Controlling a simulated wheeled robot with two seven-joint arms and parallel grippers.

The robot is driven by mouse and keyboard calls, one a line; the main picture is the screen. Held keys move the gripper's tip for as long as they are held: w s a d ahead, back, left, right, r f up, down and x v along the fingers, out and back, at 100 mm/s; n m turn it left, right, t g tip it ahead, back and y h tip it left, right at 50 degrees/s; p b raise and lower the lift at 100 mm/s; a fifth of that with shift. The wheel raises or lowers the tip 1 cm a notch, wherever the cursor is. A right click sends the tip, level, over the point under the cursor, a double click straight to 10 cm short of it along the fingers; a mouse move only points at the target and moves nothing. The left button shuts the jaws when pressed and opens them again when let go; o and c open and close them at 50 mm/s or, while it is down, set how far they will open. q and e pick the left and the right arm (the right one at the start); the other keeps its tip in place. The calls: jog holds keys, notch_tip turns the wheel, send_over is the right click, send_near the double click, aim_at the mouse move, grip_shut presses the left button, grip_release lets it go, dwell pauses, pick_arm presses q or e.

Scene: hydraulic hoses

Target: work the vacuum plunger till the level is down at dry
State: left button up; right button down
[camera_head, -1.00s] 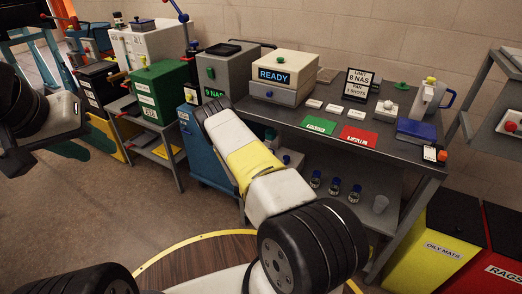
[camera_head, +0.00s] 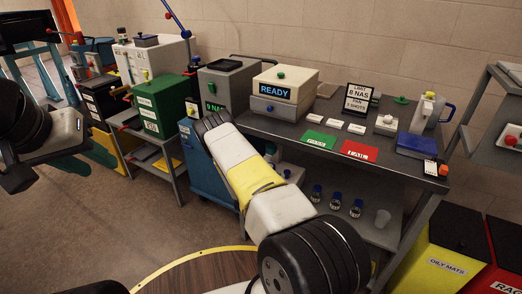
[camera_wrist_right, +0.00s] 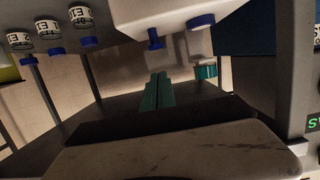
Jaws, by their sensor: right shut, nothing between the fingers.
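In the right wrist view, which looks upside down, a white unit (camera_wrist_right: 175,12) has a blue knob (camera_wrist_right: 155,40) on a short stem and a second blue cap (camera_wrist_right: 201,22). A small clear part with teal in it (camera_wrist_right: 205,72) is beside them; I cannot read a level there. I cannot tell for sure which knob is the vacuum plunger. My right gripper (camera_wrist_right: 158,78) is shut and empty, its green fingers close to the blue knob but apart from it. In the head view the white unit (camera_head: 291,172) is partly hidden by my right arm. My left gripper (camera_head: 18,178) is at the left edge, its fingers unclear.
Blue-capped bottles (camera_head: 336,200) and a clear cup (camera_head: 382,218) stand on the lower shelf, right of the white unit. A blue cabinet (camera_head: 205,160) is at left.

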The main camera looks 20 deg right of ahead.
notch_tip(320, 180, up, 3)
jog(key=shift+d+f, duration=0.1)
send_over(286, 176)
jog(key=a, duration=0.1)
notch_tip(286, 176, down, 2)
notch_tip(286, 176, down, 4)
jog(key=shift+s+d+r, duration=0.1)
jog(key=shift+r, duration=0.15)
jog(key=shift+f, duration=0.45)
jog(key=shift+f, duration=1.9)
jog(key=shift+s, duration=0.1)
